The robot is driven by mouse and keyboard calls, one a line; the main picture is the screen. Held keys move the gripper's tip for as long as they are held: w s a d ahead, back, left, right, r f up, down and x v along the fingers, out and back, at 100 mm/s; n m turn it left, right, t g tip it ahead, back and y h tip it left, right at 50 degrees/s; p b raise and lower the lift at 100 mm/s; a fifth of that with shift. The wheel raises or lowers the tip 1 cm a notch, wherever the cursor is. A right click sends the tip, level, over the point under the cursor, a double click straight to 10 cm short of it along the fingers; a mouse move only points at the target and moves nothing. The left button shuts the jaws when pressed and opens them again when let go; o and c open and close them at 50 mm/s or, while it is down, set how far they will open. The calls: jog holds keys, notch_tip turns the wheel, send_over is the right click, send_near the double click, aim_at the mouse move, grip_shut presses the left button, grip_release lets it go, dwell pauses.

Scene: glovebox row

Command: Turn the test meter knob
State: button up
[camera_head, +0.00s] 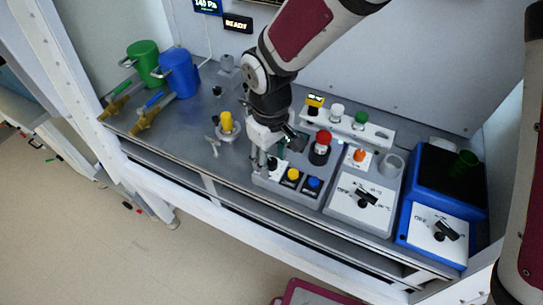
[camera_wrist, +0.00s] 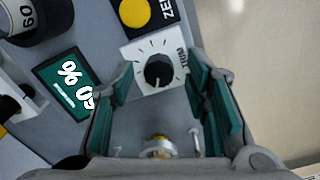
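The test meter (camera_head: 266,182) is a grey panel on the bench with a small black knob on a white square plate. In the wrist view the knob (camera_wrist: 159,71) has a white pointer line, tick marks and the word TRIM beside it. A green display (camera_wrist: 68,85) sits to its left. My gripper (camera_wrist: 160,82) is open, with a green-padded finger on either side of the knob in the picture. I cannot tell whether either finger touches it. In the head view my gripper (camera_head: 263,160) hangs over the meter's left end and partly hides the knob and display.
Yellow (camera_head: 293,174) and blue (camera_head: 313,183) buttons lie right of the knob. A red-topped button (camera_head: 322,140) stands behind. A grey dial box (camera_head: 350,210) and a blue device (camera_head: 440,185) stand further right. A yellow-topped fitting (camera_head: 227,122) stands left.

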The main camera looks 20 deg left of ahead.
aim_at(271, 162)
notch_tip(271, 162, up, 12)
dwell(0.7)
jog(key=s+d+r+m+t, duration=0.15)
jog(key=d+r+m, duration=0.35)
jog(key=d, duration=0.9)
jog(key=s+d+r+m+t, duration=0.15)
jog(key=d+r+m, duration=0.4)
jog(key=d, duration=0.75)
jog(key=s+d+m+t, duration=0.1)
jog(key=s+d+m, duration=0.1)
jog(key=s+d, duration=0.5)
jog(key=shift+d+r+t, duration=0.25)
jog(key=shift+r+t, duration=0.15)
jog(key=shift+r, duration=0.05)
